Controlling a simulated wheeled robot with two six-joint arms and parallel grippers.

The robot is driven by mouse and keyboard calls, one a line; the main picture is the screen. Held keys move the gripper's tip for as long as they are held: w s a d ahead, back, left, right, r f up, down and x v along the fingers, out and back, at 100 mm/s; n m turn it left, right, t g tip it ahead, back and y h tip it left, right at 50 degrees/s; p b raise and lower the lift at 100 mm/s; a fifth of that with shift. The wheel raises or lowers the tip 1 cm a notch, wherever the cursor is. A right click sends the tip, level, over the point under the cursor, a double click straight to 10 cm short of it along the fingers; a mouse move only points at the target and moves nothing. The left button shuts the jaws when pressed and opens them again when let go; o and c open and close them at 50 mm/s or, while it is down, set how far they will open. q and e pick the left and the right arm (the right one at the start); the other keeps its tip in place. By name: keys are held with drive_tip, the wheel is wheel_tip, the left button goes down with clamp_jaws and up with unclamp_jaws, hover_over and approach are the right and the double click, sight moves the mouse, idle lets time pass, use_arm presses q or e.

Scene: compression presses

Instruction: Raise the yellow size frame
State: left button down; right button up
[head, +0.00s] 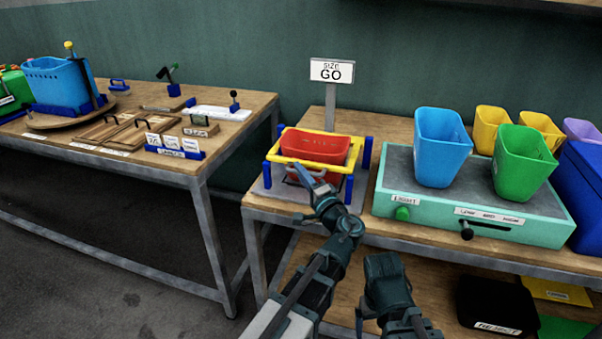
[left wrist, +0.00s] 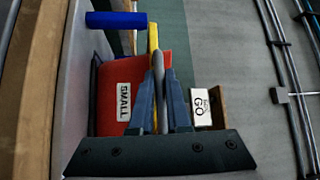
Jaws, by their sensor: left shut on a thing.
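The yellow size frame (head: 353,155) sits around the upper part of a red bin (head: 318,145), between blue corner posts (head: 348,190). In the left wrist view, the red bin (left wrist: 140,75) carries a SMALL label and a strip of the yellow frame (left wrist: 153,38) shows behind the fingers. My left gripper (head: 303,178) is at the front of the frame. Its fingers (left wrist: 160,105) are shut on a grey handle (left wrist: 158,75) in front of the yellow bar. Part of my right arm (head: 388,285) shows low in the head view; its fingertips are not clear.
To the right, a teal-edged station (head: 470,205) holds a blue bin (head: 441,145) and a green bin (head: 523,160). A second table (head: 150,160) with fixtures stands left, across a gap.

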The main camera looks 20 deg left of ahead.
idle(0.7)
use_arm(q)
drive_tip(key=w+r+m+g+h+p, duration=0.4)
drive_tip(key=r+p, duration=1.1)
drive_tip(key=p, duration=1)
drive_tip(key=shift+w+d+r+m+g+h+p, duration=0.1)
drive_tip(key=shift+w+r+m+g+p, duration=1.05)
drive_tip(key=shift+w+p, duration=1.65)
drive_tip(key=shift+w+d+r+m+g+h+p, duration=0.15)
drive_tip(key=shift+w+r+m+g+p, duration=0.35)
drive_tip(key=shift+w+r+g+p, duration=1.55)
drive_tip(key=shift+w+d+r+m+h+p, duration=0.1)
drive_tip(key=shift+w+r+m+p, duration=0.75)
drive_tip(key=shift+w+p, duration=2.75)
drive_tip(key=shift+w+b, duration=0.6)
drive_tip(key=shift+b, duration=0.05)
